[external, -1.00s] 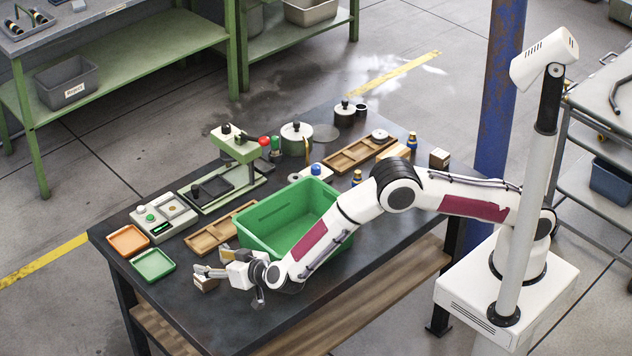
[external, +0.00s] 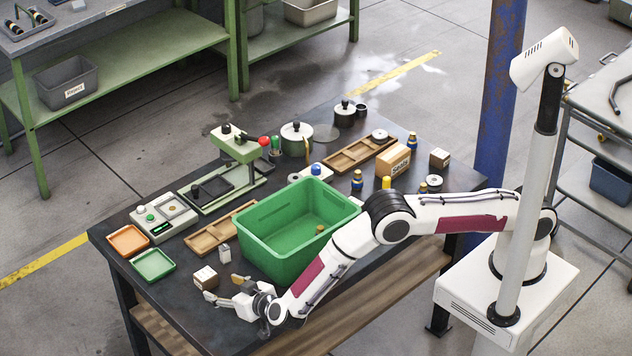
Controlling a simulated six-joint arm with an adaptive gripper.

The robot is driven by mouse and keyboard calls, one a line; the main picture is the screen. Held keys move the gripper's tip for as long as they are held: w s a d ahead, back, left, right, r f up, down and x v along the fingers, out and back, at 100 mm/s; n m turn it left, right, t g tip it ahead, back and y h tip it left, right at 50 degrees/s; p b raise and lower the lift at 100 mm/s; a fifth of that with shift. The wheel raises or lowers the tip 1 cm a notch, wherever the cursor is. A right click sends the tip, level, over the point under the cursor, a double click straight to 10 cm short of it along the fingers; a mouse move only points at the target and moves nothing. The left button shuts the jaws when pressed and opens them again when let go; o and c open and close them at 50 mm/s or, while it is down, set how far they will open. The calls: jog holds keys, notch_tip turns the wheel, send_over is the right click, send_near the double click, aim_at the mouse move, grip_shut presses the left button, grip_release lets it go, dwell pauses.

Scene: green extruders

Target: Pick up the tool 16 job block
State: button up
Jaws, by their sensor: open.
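A small wooden block with a pale top (external: 206,278) sits on the dark table in front of the green bin. Any number on it is too small to read. My gripper (external: 224,289) is low over the table's front edge area, just right of and in front of the near block. Its fingers are spread, pointing left toward the block, with nothing held. I cannot tell whether a finger touches the block.
A small grey piece (external: 225,252) stands behind the near block. Orange (external: 128,241) and green (external: 153,265) trays lie left. A cardboard box (external: 393,162) stands at the right.

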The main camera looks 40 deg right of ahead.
aim_at(209, 281)
jog(key=shift+x, duration=0.95)
jog(key=shift+w+d+f, duration=0.1)
jog(key=shift+w+f, duration=0.05)
jog(key=shift+w, duration=1.5)
jog(key=shift+x, duration=1)
jog(key=c, duration=1.2)
